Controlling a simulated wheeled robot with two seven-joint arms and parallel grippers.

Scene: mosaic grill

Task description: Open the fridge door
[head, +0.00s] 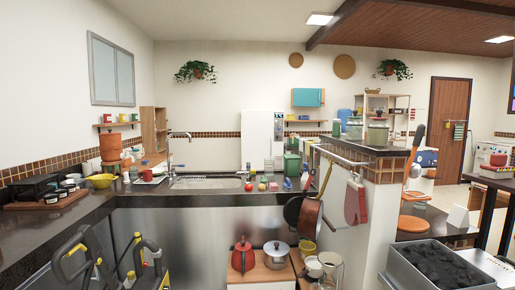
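A tall white fridge (260,140) stands against the far wall, beyond the sink counter. Its front looks closed, with a dark strip and small marks near its right edge. The counter and the things on it hide its lower part. My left gripper (118,262) is at the lower left, grey with yellow parts; its two fingers look spread apart with nothing between them. It is far from the fridge, in front of the near counter. My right gripper is not in view.
A dark counter (130,195) with a sink (205,183) runs between me and the fridge. A tiled half wall (385,172) with hanging pans is right of centre. A red kettle (243,256) and a pot stand low ahead. A grey bin of dark lumps (408,277) is close at right.

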